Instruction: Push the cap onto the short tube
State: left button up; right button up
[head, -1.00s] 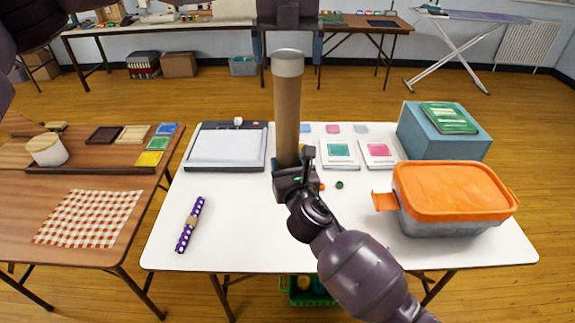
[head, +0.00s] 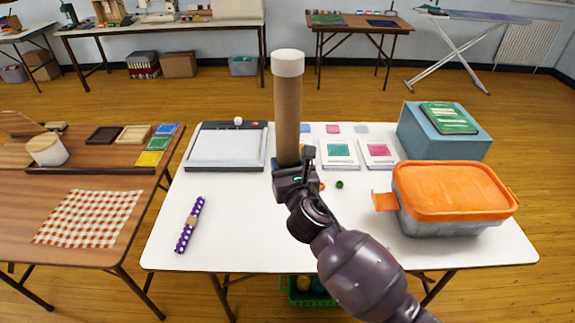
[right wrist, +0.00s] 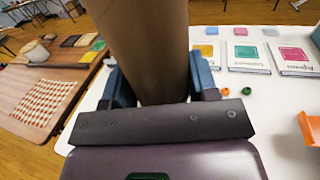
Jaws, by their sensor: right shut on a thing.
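The short tube (head: 287,115) is brown cardboard and stands upright in the head view, held above the white table. The white cap (head: 287,63) sits over its top end, straight and with no visible gap. My right gripper (head: 294,170) is shut on the tube near its lower end. In the right wrist view the tube (right wrist: 145,45) rises between the two blue-grey fingers of the right gripper (right wrist: 157,88); its top is out of that frame. My left gripper is in no view now.
On the white table (head: 240,225) are a paper trimmer (head: 228,148), a purple dotted roll (head: 190,225), cards, small beads and an orange-lidded box (head: 452,190). A blue box (head: 440,132) stands behind it. A brown table (head: 120,240) is at left. The air around the tube is clear.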

jog(key=o, duration=1.4)
jog(key=shift+s, duration=0.15)
jog(key=v, duration=1)
jog(key=shift+s, duration=0.25)
jog(key=shift+d, duration=0.1)
